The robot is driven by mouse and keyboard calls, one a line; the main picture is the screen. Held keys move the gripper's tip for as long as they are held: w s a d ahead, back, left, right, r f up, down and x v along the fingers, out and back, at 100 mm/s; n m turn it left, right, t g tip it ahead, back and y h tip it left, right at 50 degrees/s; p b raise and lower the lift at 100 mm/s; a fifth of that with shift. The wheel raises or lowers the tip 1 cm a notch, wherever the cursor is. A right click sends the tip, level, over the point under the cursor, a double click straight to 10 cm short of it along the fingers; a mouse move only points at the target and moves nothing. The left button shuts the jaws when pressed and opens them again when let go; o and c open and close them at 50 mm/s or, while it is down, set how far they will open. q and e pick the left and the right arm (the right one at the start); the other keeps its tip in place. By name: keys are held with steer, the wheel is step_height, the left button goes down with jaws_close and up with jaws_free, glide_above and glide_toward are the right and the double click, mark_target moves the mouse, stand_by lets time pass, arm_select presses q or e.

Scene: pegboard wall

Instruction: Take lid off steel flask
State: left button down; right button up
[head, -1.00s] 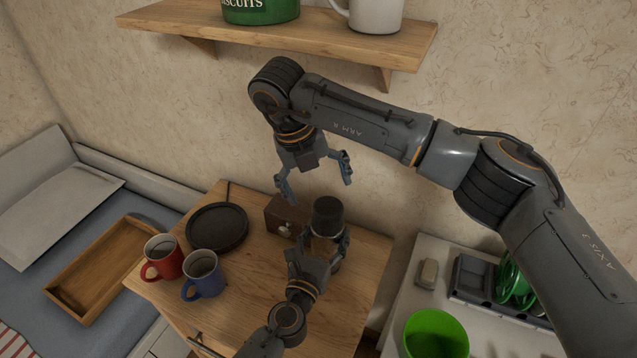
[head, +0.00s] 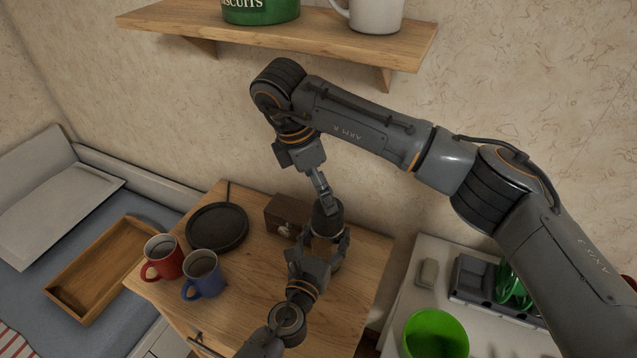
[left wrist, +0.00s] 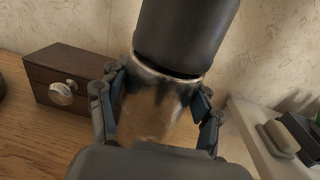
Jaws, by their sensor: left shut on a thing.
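The steel flask (left wrist: 158,108) stands upright on the wooden cabinet, with a black lid (left wrist: 187,35) on its top. The lid also shows in the head view (head: 328,222). My left gripper (head: 318,246) is shut around the flask body just below the lid; its two fingers show on both sides of the steel in the left wrist view. My right gripper (head: 324,203) points down from above, with its fingers at the top of the lid. Its fingers are seen edge-on, so I cannot tell whether they grip the lid.
A brown wooden box (head: 285,213) and a black round plate (head: 217,227) are left of the flask. A red mug (head: 162,262) and a blue mug (head: 204,279) stand at the cabinet's left. A shelf (head: 290,38) overhangs behind; a green bucket (head: 436,338) is right.

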glide_above(327, 240)
steer(key=w, duration=0.4)
steer(key=shift+s+f, duration=0.15)
steer(key=shift+f, duration=1.55)
steer(key=shift+s+f, duration=0.1)
steer(key=shift+f, duration=1.55)
